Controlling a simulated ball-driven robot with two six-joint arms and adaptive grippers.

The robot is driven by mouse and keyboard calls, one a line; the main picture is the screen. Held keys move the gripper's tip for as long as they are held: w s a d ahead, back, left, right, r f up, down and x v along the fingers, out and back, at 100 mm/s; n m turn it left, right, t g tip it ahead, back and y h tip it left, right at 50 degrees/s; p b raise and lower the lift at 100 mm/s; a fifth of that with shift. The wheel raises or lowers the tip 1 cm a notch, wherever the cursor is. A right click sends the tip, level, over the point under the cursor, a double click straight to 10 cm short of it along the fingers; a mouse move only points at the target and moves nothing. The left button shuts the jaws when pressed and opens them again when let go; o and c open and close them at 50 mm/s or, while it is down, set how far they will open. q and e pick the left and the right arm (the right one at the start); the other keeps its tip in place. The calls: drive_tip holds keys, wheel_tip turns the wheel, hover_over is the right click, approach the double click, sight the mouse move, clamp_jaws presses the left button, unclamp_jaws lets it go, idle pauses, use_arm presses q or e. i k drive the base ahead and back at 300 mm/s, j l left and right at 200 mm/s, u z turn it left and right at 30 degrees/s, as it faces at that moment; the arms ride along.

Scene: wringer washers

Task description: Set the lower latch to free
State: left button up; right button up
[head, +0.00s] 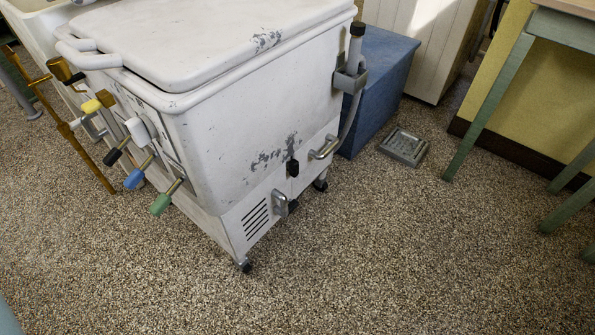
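A white wringer washer (236,134) with chipped paint stands left of the middle of the head view. On its lower panel, a small black latch knob (292,167) sits at the panel's upper edge. A second, lower black knob (293,206) sits beneath it, beside a short metal handle (281,203); this looks like the lower latch. The lower one is small and dark, and I cannot tell its setting. Another metal bar handle (325,149) is at the panel's upper right. Neither of my grippers is in view.
Levers with yellow, black, white, blue and green (160,204) grips stick out from the washer's left face. A blue box (379,88) stands behind it. A grey floor drain-like box (404,147) and a green-legged table (487,105) are at right. The speckled floor in front is clear.

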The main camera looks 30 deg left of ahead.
sight(294, 203)
drive_tip(key=u, duration=1.05)
drive_tip(key=i+l, duration=0.1)
drive_tip(key=l, duration=0.4)
